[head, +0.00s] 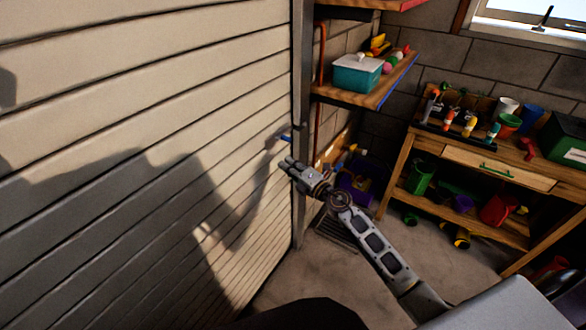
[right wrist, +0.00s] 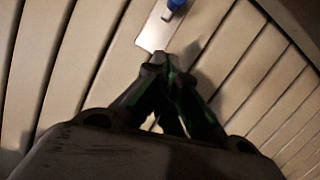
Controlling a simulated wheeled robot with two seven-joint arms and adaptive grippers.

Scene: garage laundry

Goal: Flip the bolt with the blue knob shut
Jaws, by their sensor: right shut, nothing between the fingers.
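The blue knob (right wrist: 176,5) shows at the top edge of the right wrist view, on a pale metal plate (right wrist: 156,32) fixed to the slatted door. In the head view a small blue piece (head: 286,138) sticks out near the door's right edge, just above my right gripper (head: 287,163). My right gripper is shut and empty. In the wrist view its fingertips (right wrist: 161,58) are together at the lower end of the plate, below the knob; I cannot tell whether they touch it. The rest of the bolt is cut off or too small to read. My left gripper is not in view.
The slatted door (head: 120,130) fills the left side, with a metal post (head: 300,70) at its right edge. A shelf (head: 385,90) with a teal box (head: 357,73) is above right. A wooden workbench (head: 490,168) with tools stands at right. The floor between is mostly clear.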

